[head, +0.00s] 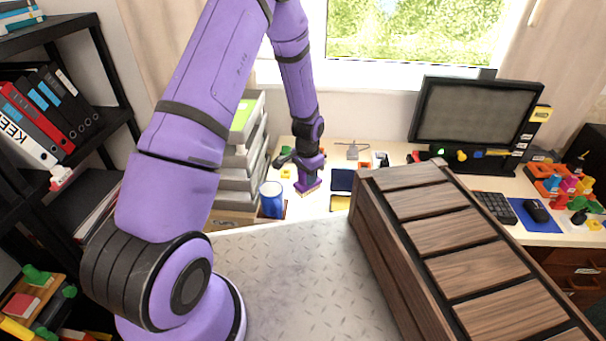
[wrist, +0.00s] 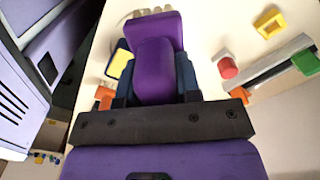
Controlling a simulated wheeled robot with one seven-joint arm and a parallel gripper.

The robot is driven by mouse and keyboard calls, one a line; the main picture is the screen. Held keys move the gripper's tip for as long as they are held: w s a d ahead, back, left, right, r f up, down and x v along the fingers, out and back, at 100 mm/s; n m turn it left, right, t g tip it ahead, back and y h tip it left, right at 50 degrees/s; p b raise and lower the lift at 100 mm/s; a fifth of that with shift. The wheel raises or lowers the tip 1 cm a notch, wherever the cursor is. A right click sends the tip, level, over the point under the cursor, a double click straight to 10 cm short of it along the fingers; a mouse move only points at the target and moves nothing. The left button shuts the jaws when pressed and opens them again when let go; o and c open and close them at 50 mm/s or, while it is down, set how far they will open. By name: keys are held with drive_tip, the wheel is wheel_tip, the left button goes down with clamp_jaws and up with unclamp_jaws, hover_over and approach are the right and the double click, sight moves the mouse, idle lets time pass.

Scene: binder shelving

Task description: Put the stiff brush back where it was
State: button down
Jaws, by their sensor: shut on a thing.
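The stiff brush looks like a purple block with pale tan bristles. In the wrist view the brush (wrist: 155,68) sits between the dark fingers of my gripper (wrist: 156,88), with its bristles at the far end. In the head view my gripper (head: 304,166) is over the back desk, shut on the brush (head: 311,186), whose tan bristles face down. I cannot tell whether the bristles touch the desk. The fingers hide part of the brush.
A blue cylinder (head: 271,201) and grey stacked trays (head: 243,164) stand left of my gripper. A dark blue pad (head: 342,180) and a yellow pad (head: 340,203) lie to its right. A red cylinder (wrist: 228,67) and yellow square ring (wrist: 269,22) are nearby. A slatted wooden unit (head: 450,230) is front right.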

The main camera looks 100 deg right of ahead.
idle(0.4)
drive_tip(key=shift+f, duration=3.9)
drive_tip(key=shift+f, duration=0.65)
drive_tip(key=shift+c, duration=0.8)
unclamp_jaws()
drive_tip(key=shift+r, duration=0.2)
drive_tip(key=shift+r, duration=6.8)
drive_tip(key=shift+a, duration=0.1)
